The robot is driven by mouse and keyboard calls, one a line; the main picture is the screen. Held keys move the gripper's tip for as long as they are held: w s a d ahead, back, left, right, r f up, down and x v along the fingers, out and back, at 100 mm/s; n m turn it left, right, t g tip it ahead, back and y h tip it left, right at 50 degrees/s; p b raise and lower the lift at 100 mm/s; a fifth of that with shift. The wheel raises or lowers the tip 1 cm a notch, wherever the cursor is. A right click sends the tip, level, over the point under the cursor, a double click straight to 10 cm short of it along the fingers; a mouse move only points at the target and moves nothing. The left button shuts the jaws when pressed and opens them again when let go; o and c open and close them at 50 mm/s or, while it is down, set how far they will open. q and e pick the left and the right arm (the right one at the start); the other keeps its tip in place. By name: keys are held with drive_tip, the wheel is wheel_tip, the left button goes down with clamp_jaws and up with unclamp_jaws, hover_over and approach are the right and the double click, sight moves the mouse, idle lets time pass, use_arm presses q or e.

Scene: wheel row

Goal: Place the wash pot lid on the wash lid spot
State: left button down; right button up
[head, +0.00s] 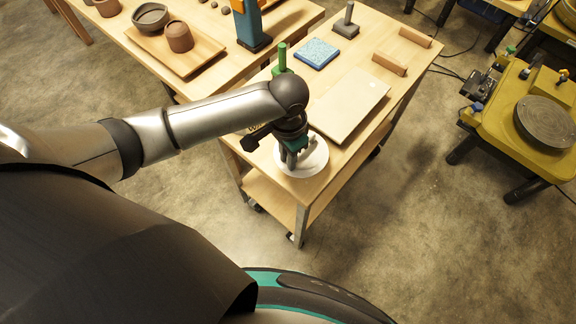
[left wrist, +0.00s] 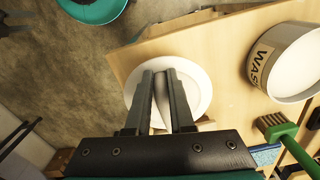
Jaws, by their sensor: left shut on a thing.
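The wash pot lid is a white round disc (head: 316,160) under my left gripper (head: 291,160), at the near end of the small wooden table. In the left wrist view the lid (left wrist: 202,92) lies beneath the fingers of my left gripper (left wrist: 164,78), which are shut on its knob. I cannot tell whether the lid touches the table. The open white wash pot (left wrist: 287,68), with a dark-lettered label, stands beside it; in the head view my arm mostly hides it. No marked lid spot shows.
The table also bears a green-handled tool (head: 282,58), a blue sponge (head: 317,53), a pale flat board (head: 348,105), wooden blocks (head: 390,64) and a grey block with a handle (head: 347,25). A yellow wheel stand (head: 500,105) is at right. The table's near edge is close to the lid.

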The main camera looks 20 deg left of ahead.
use_arm(q)
drive_tip(key=shift+f+b, duration=0.5)
drive_tip(key=shift+f, duration=1.6)
drive_tip(key=shift+f, duration=0.1)
drive_tip(key=c, duration=0.8)
unclamp_jaws()
wheel_tip(320, 180, up, 12)
drive_tip(key=p, duration=0.3)
